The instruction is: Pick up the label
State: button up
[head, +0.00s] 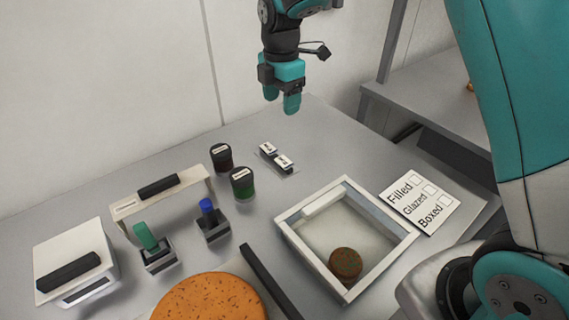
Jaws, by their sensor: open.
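Two small white labels with dark print, one at the back (267,147) and one nearer (284,161), sit on black pieces on a thin grey plate on the table. Their print is too small to read. My gripper (281,98) hangs above and behind them in the picture, fingers pointing down. It is open, with nothing visible between its teal fingertips, and is apart from the labels.
Two dark jars (243,184) stand left of the labels. A white-framed tray (345,182) holds a brown round (345,263). A checklist card (420,202) lies right. Stamps with green (145,236) and blue (207,206) handles stand left, near a speckled orange disc (210,299).

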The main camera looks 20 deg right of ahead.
jog(key=p, duration=0.3)
send_over(284, 161)
jog(key=f, duration=1.1)
jog(key=shift+a+f, duration=0.25)
jog(key=shift+f, duration=0.15)
jog(key=f+p, duration=0.2)
jog(key=f, duration=0.1)
jog(key=f+p, duration=0.1)
jog(key=shift+s+d+f, duration=0.1)
jog(key=shift+d+f, duration=0.25)
jog(key=shift+f, duration=0.4)
jog(key=shift+f, duration=0.1)
jog(key=c, duration=0.4)
